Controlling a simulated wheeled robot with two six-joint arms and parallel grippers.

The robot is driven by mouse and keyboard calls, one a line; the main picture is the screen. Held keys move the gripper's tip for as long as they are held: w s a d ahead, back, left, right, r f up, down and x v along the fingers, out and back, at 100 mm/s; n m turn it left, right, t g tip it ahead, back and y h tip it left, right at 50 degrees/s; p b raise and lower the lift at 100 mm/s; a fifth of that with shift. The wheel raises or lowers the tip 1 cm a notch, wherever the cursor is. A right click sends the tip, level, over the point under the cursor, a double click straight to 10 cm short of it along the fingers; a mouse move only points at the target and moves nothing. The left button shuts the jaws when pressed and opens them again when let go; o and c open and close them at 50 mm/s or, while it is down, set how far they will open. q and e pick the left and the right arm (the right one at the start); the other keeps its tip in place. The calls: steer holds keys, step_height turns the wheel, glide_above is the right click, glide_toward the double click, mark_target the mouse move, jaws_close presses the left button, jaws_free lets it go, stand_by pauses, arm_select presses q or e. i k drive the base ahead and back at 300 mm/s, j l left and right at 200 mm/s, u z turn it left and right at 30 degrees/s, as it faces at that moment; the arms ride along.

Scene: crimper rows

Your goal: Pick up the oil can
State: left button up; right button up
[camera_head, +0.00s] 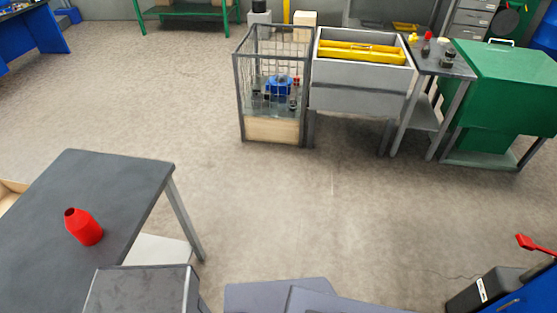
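A red bottle-shaped can (84,227) with a narrow neck and a dark opening stands on the dark grey table (115,190) at the left. It is the largest candidate for the oil can, but no label can be read. A smaller red-topped bottle (427,44) stands on the small grey table at the back right; it is too small to identify. Neither of my grippers is in view.
A wire cage (241,85) with a blue item, a grey bin holding a yellow tray (360,52) and a green cabinet (495,85) line the back. A grey box-like surface (140,290) adjoins the left table. The middle floor is clear.

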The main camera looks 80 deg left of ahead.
mark_target(79, 224)
steer(key=k+u, duration=0.15)
steer(key=u, duration=4.35)
steer(key=j+u, duration=0.1)
steer(key=j, duration=0.35)
steer(key=i+j+u, duration=0.1)
steer(key=j, duration=0.35)
steer(key=i+j+u, duration=0.1)
steer(key=j, duration=0.35)
steer(key=j+u, duration=0.1)
steer(key=j, duration=0.35)
steer(key=i+j+u, duration=0.1)
steer(key=j, duration=0.35)
steer(key=i+l, duration=0.1)
steer(key=l, duration=0.55)
steer(key=i, duration=0.05)
